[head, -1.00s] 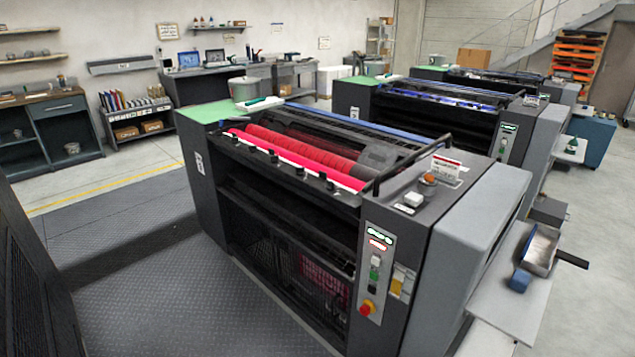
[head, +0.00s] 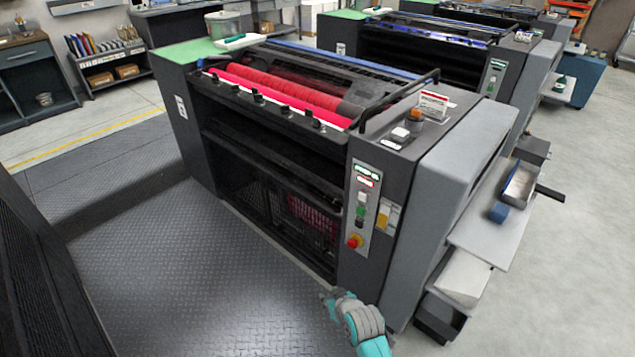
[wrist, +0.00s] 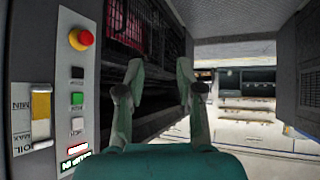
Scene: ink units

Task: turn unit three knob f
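The nearest ink unit (head: 428,165) is a dark press with red rollers (head: 290,90). Several small black knobs (head: 257,97) stand in a row along its front ink edge. Their letters are not readable, so I cannot tell which is knob f or which unit is three. My gripper (head: 327,293) is low in front of the unit's right end, below the control panel and well apart from the knobs. In the wrist view my gripper (wrist: 160,75) has its two fingers spread with nothing between them; the knobs are not seen there.
The control panel (head: 360,208) has a red emergency knob (head: 353,242), also close in the wrist view (wrist: 81,39). A black rail (head: 400,98) rises at the unit's right end. A side shelf (head: 490,230) sticks out right. The tread-plate floor (head: 190,270) in front is clear.

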